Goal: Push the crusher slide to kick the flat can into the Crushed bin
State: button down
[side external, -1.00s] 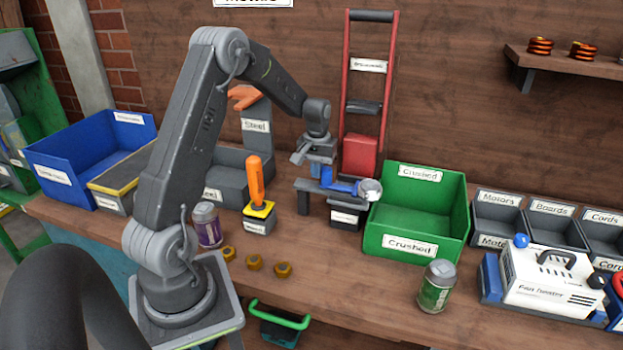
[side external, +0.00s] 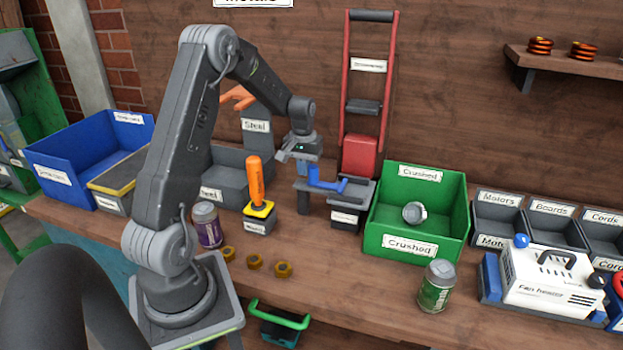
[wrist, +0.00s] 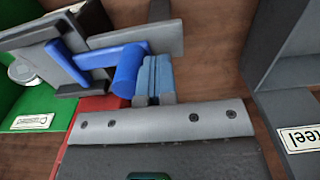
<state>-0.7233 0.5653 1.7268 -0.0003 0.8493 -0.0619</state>
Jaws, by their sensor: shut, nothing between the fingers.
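The flat can (side external: 414,213), a silvery disc, lies inside the green Crushed bin (side external: 410,246); part of it also shows in the wrist view (wrist: 24,72). The blue crusher slide (side external: 328,182) sits on the grey crusher (side external: 360,195), left of the bin. In the wrist view the slide's blue handle (wrist: 128,70) stands beside my fingertips. My gripper (side external: 304,175) is shut and empty at the left end of the slide. In the wrist view its fingers (wrist: 154,82) are together; I cannot tell whether they touch the handle.
A red hand-truck-like frame (side external: 362,150) stands behind the crusher. An orange-handled tool (side external: 255,180) and grey Steel bins (side external: 232,180) are to the left. Upright cans (side external: 436,286) (side external: 207,225) and several brass nuts (side external: 254,262) stand nearer the front.

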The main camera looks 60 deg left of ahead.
jog(key=s+a+r, duration=0.3)
jog(key=r, duration=0.5)
dwell(0.9)
jog(key=d+r+m+t+y, duration=0.1)
jog(key=d+r, duration=0.2)
jog(key=d, duration=0.3)
jog(key=d+r+m, duration=0.1)
jog(key=d+r, duration=0.3)
jog(key=d, duration=0.1)
jog(key=s+d+r+m+t, duration=0.1)
jog(key=s+d+m, duration=0.1)
jog(key=s+d, duration=0.2)
jog(key=s+d+r+m+t, duration=0.1)
jog(key=s+d, duration=0.4)
jog(key=d, duration=0.6)
jog(key=s+d+r+m+t+h, duration=0.1)
jog(key=s+d+m, duration=0.3)
jog(key=d, duration=0.4)
jog(key=shift+s+d+t, duration=0.15)
jog(key=shift+s+t, duration=0.35)
jog(key=shift+t, duration=0.3)
